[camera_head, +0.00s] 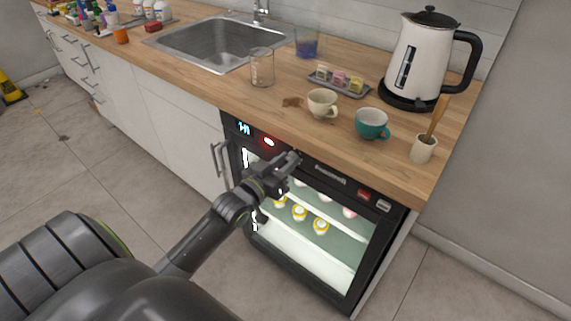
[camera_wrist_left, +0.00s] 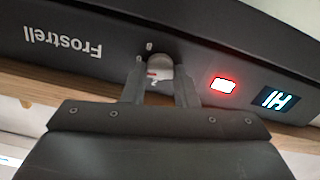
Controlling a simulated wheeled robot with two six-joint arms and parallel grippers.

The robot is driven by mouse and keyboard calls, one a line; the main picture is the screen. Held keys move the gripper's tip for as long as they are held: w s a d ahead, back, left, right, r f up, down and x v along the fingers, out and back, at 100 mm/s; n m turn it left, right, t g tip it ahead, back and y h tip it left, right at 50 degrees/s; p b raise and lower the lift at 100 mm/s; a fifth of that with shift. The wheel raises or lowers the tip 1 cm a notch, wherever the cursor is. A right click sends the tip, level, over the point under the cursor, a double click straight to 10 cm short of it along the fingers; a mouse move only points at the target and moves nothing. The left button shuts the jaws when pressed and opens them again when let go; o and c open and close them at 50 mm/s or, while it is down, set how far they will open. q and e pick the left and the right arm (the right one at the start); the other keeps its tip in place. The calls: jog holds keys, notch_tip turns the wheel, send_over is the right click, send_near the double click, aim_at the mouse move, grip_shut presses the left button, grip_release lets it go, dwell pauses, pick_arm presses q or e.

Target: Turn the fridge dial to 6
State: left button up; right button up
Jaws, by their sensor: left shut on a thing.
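The fridge (camera_head: 330,276) is a black under-counter unit with a lit glass door, at the centre of the head view. Its dial (camera_wrist_left: 160,72) is a small silver knob on the top panel, seen in the left wrist view between my fingers. My left gripper (camera_head: 294,160) is at the panel, and in the left wrist view (camera_wrist_left: 160,85) its two fingers are shut on the dial. A small red mark shows on the knob. Most of the dial's scale is hidden by the fingers, and I cannot read its setting. My right gripper is not in view.
A blue display (camera_head: 244,127) reading "HI" and a lit red light (camera_head: 269,142) are on the panel. Above are the wooden counter (camera_head: 200,85), a beige cup (camera_head: 322,103), a teal cup (camera_head: 371,123) and a kettle (camera_head: 420,55). The counter's edge overhangs the panel.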

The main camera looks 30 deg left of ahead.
pick_arm(q)
jog(key=shift+f+m+b, duration=0.1)
jog(key=shift+m+b, duration=0.2)
jog(key=shift+m, duration=0.6)
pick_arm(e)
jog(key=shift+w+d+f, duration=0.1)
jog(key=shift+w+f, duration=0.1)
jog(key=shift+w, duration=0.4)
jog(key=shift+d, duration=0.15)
pick_arm(q)
jog(key=o, duration=1)
jog(key=shift+s, duration=0.1)
jog(key=s+a+p, duration=0.1)
jog(key=s+p, duration=0.4)
jog(key=s, duration=1.2)
jog(key=shift+s+a, duration=0.15)
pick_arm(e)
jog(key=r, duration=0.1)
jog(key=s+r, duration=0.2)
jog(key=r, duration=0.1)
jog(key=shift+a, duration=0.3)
